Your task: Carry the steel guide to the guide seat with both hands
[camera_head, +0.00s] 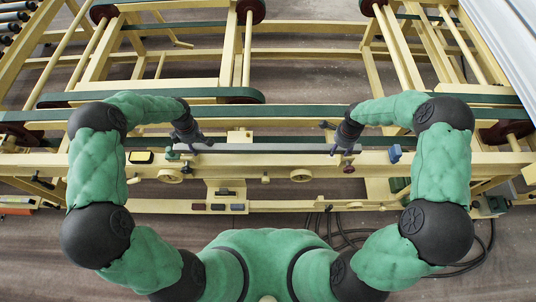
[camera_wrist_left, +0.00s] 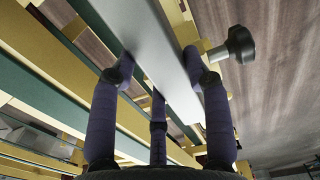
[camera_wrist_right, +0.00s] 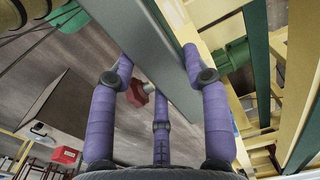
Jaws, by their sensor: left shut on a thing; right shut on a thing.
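In the left wrist view the guide (camera_wrist_left: 150,45) runs between the purple fingers (camera_wrist_left: 158,80). In the right wrist view the guide (camera_wrist_right: 155,65) also passes between the fingers (camera_wrist_right: 160,80). I cannot tell which part of the frame is the guide seat, or whether the guide touches the frame.
A yellow machine frame (camera_head: 300,161) with green belts (camera_head: 270,113) fills the view beyond. A black knob (camera_wrist_left: 238,45) sits beside the guide in the left wrist view, and a red knob (camera_wrist_right: 138,95) in the right. A blue block (camera_head: 395,153) is right of the guide. Cables (camera_head: 350,236) lie on the floor.

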